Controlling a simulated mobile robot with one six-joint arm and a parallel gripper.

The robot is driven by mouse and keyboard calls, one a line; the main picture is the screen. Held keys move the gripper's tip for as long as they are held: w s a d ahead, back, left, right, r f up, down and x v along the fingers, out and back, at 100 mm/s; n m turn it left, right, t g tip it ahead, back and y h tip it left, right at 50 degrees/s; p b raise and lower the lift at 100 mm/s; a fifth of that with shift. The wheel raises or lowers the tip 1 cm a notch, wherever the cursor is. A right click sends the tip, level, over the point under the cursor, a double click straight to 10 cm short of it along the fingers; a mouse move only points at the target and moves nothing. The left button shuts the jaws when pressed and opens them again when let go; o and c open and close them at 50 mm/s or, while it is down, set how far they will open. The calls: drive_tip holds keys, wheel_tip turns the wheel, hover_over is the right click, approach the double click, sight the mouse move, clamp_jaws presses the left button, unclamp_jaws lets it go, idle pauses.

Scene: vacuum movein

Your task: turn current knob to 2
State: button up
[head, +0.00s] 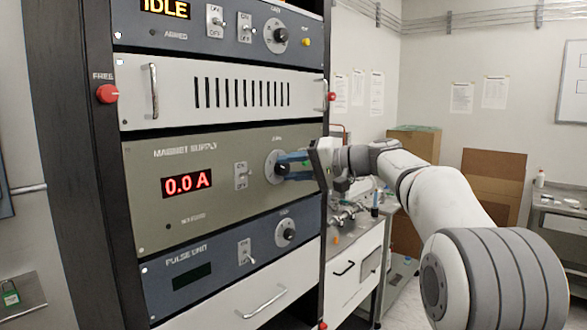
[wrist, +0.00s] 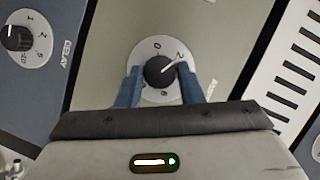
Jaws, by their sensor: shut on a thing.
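The current knob (wrist: 159,71) is a black round knob with a white pointer line on a pale dial of the magnet supply panel (head: 218,213). In the wrist view its pointer aims up and right, close to the mark 2; the 0 mark is up and to the left. My gripper (wrist: 160,78) is shut on the knob, with one blue finger on each side. In the head view my gripper (head: 285,167) reaches the dial from the right and its fingers partly hide the knob. The red display (head: 187,184) reads 0.0 A.
A toggle switch (head: 241,175) sits left of the dial. The pulse unit knob (head: 285,233) is below, and a slotted white panel (head: 235,95) is above. A red FREE button (head: 107,93) is on the rack's left post. A bench (head: 352,262) stands right of the rack.

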idle(0.3)
drive_tip(key=o, duration=1)
drive_tip(key=b+v, duration=0.1)
drive_tip(key=v, duration=0.6)
drive_tip(key=shift+d, duration=0.4)
drive_tip(key=s+d+f+h, duration=0.3)
drive_tip(key=s+f+h, duration=0.2)
drive_tip(key=s+f, duration=0.6)
drive_tip(key=s+d+f+m+g+h, duration=0.1)
drive_tip(key=s+d+f+h, duration=0.3)
drive_tip(key=s+f, duration=0.7)
drive_tip(key=s+d+f+g+h, duration=0.1)
drive_tip(key=s+d+f+h, duration=0.3)
drive_tip(key=s+f, duration=0.7)
drive_tip(key=shift+s+d+f+h, duration=0.3)
drive_tip(key=shift+f+h, duration=0.6)
drive_tip(key=shift+h, duration=0.2)
